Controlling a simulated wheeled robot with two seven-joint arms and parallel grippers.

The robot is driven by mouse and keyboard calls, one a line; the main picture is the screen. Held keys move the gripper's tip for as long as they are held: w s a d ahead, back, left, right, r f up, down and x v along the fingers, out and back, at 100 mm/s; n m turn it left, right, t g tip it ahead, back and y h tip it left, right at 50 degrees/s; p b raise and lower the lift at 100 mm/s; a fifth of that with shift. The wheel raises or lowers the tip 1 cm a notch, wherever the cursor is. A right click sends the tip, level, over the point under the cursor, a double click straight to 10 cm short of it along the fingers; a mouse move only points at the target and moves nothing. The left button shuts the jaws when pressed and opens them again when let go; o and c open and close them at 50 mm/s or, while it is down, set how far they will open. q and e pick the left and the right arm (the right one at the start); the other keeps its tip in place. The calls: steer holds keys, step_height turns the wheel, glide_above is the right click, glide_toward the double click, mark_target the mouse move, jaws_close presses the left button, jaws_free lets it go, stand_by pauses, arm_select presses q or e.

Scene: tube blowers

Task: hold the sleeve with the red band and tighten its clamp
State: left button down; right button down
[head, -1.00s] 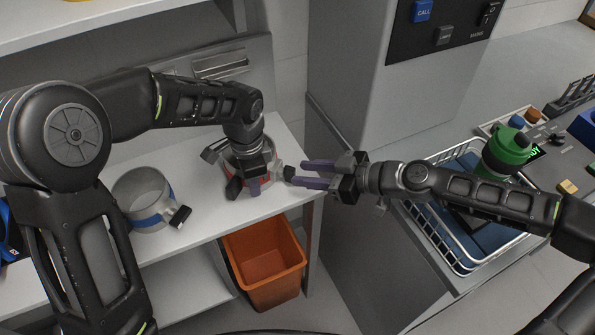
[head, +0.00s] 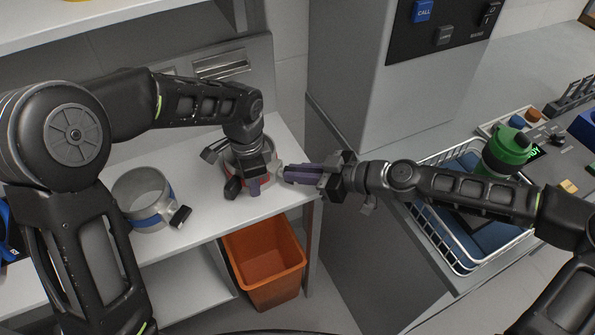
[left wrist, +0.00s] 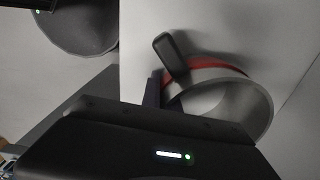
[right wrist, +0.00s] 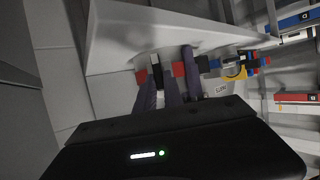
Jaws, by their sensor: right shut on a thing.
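The sleeve with the red band (head: 267,157) stands on the shelf, largely hidden under my left gripper. In the left wrist view its metal ring (left wrist: 245,88), red band (left wrist: 215,64) and black handle (left wrist: 172,57) show. My left gripper (head: 254,188) is at the sleeve; one finger stands beside its wall, the other is hidden, so its opening is unclear. My right gripper (head: 286,173) reaches in from the right. Its purple fingers are shut on the clamp's screw knob (head: 279,170) at the sleeve's right side, which they mostly cover.
A sleeve with a blue band (head: 145,196) and a black handle stands to the left on the shelf. An orange bin (head: 265,262) is below the shelf's front edge.

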stand_by(0.7)
steer(key=shift+w+d+f+m+g+y, duration=0.1)
steer(key=shift+w+m+g+y, duration=0.2)
steer(key=shift+m+g, duration=0.5)
steer(key=shift+w+d+m+g+y, duration=0.15)
steer(key=shift+m+g+y, duration=0.25)
steer(key=shift+m, duration=0.8)
steer(key=shift+a, duration=0.1)
steer(key=c, duration=1.5)
jaws_free()
steer(key=shift+o, duration=0.2)
step_height(320, 180, up, 10)
